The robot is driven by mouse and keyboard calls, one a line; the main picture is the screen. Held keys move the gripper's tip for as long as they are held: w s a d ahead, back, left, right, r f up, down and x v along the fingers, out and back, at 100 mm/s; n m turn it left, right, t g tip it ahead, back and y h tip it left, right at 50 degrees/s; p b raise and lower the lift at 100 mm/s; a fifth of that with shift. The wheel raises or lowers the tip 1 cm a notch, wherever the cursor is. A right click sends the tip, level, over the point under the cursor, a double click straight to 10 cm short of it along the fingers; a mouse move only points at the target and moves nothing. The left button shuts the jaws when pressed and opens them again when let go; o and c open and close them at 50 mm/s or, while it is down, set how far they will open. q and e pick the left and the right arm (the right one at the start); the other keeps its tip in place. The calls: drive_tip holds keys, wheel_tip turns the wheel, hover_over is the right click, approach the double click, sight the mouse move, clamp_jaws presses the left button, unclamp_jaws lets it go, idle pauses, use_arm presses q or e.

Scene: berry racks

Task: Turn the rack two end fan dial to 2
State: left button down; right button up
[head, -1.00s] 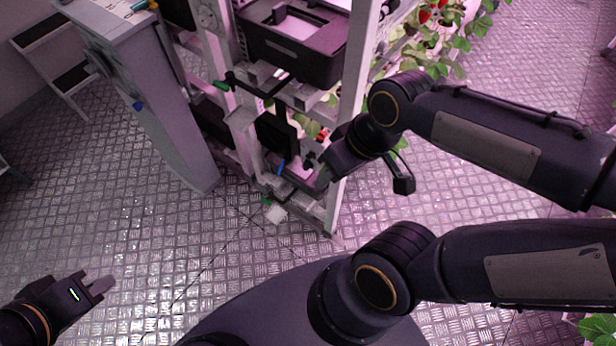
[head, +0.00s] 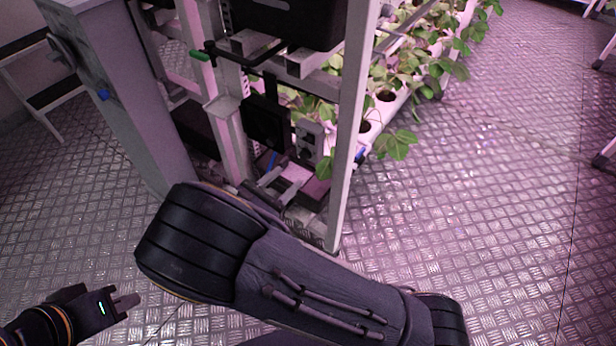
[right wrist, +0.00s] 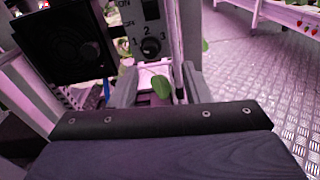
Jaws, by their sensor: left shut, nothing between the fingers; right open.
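The end fan's control box (head: 309,141) is a small grey box low on the rack end, beside the black square fan (head: 265,122). In the right wrist view its panel shows the numbers 1, 2 and 3 around a dark dial knob (right wrist: 151,48), with a switch (right wrist: 150,10) above. I cannot tell which number the knob points to. My right gripper (right wrist: 157,82) is open and empty, its fingers just below the dial and apart from it; it also shows in the head view (head: 284,180). My left gripper (head: 128,301) is shut and empty, away from the rack at lower left.
A white rack post (head: 352,130) stands just right of the box. A black crate (head: 290,20) sits above. A green-handled pipe valve (head: 200,56) is at upper left of the fan. Strawberry plants (head: 396,143) hang on the right. The floor at right is clear.

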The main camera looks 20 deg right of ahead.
sight(301, 159)
drive_tip(key=shift+n+t, duration=0.5)
drive_tip(key=shift+t, duration=0.1)
drive_tip(key=x, duration=0.2)
drive_tip(key=b+x, duration=0.1)
drive_tip(key=x, duration=0.1)
drive_tip(key=b+x, duration=0.1)
drive_tip(key=x, duration=0.2)
drive_tip(key=shift+w+a+f, duration=0.25)
drive_tip(key=shift+w+f, duration=0.05)
drive_tip(key=shift+w, duration=0.15)
clamp_jaws()
